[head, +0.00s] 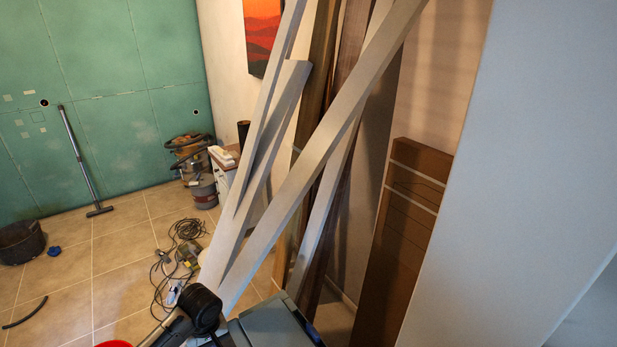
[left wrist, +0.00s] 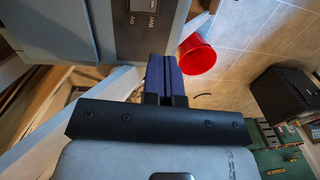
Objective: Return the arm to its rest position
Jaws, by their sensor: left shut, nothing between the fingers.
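My left gripper (left wrist: 163,62) shows in the left wrist view as two dark blue fingers pressed together. It is shut and holds nothing. Its fingertips are close to the edge of a blue-grey machine with a "Dry / Wet" label (left wrist: 140,22); I cannot tell whether they touch it. I cannot make out either gripper in the head view. My right gripper is not in view.
Long pale boards (head: 300,175) lean across the middle. A blue-grey box (head: 268,325) stands at the bottom. A red bucket (left wrist: 197,56) is right of my fingers. Cables (head: 170,265) and a vacuum (head: 195,165) are on the tiled floor. Floor at left is partly clear.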

